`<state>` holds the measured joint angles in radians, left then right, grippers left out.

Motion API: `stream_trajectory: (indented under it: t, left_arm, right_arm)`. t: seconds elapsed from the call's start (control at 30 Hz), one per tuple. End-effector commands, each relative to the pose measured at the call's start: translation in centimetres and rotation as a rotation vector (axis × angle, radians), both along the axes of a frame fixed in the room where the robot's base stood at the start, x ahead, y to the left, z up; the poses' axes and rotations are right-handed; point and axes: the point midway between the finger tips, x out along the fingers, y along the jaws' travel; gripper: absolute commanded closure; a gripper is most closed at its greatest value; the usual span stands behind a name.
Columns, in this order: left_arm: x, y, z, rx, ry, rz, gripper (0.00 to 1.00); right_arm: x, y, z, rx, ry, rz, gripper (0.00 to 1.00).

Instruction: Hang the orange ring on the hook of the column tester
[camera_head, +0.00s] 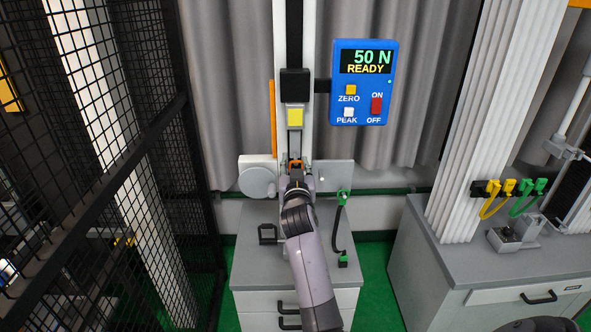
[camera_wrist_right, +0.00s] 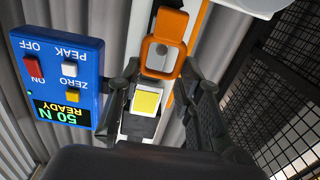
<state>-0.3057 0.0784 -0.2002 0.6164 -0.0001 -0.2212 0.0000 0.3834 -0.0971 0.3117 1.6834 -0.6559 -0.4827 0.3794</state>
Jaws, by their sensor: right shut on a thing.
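The column tester's tall pale column (camera_head: 310,30) stands straight ahead, with a black carriage (camera_head: 295,85) and a yellow block (camera_head: 295,117) on it. The yellow block also shows in the right wrist view (camera_wrist_right: 147,101). A grey piece (camera_head: 295,141) hangs below the block; the hook's shape cannot be made out. My right gripper (camera_head: 295,170) is just below this piece, shut on the orange ring (camera_wrist_right: 149,57). I cannot tell whether the loop is around the hook. My left gripper is out of view.
A blue display box (camera_head: 337,100) reading 50 N READY is right of the column. A grey cabinet (camera_head: 245,270) bears the tester, a black bracket (camera_head: 268,234) and a green-ended cable (camera_head: 336,225). A black mesh fence (camera_head: 110,150) stands left; another cabinet (camera_head: 450,265) stands right.

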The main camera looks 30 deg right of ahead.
Motion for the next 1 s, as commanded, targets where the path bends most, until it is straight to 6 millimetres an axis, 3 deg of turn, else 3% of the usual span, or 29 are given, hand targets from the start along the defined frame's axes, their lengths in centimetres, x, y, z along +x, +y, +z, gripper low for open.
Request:
stream_trajectory:
  t: [1.0]
  left_arm:
    - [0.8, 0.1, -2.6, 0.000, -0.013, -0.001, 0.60]
  right_arm:
    - [3.9, -2.4, -0.9, 0.001, -0.001, 0.000, 0.74]
